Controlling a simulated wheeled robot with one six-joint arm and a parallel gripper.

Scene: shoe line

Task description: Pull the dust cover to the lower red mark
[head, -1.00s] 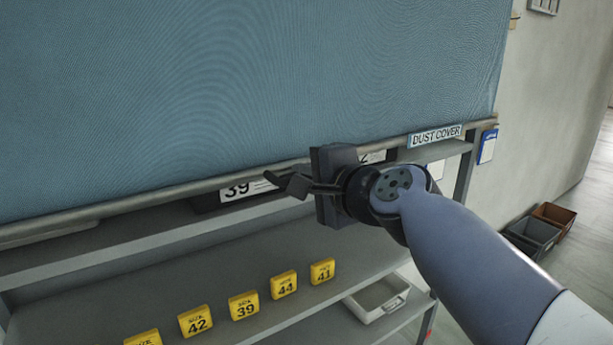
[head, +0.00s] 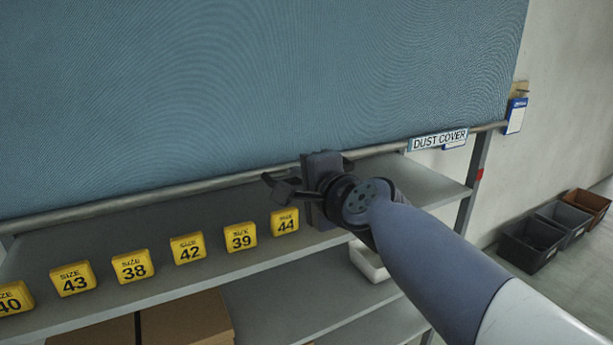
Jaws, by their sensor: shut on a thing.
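The blue dust cover (head: 250,90) hangs over the upper part of the rack, with a grey bar (head: 200,186) along its lower edge and a "DUST COVER" label (head: 437,140) near its right end. My gripper (head: 283,187) is shut on the bar, right of its middle; the wrist partly hides the grip. A red mark (head: 480,174) shows on the right rack post. The bar's right end is above this mark. No other red mark shows.
Several yellow size tags (head: 189,248) stand along the shelf (head: 330,250) just below the bar. A white bin (head: 368,262) and a cardboard box (head: 188,322) are lower down. Dark bins (head: 530,243) and a brown bin (head: 588,203) sit on the floor at right.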

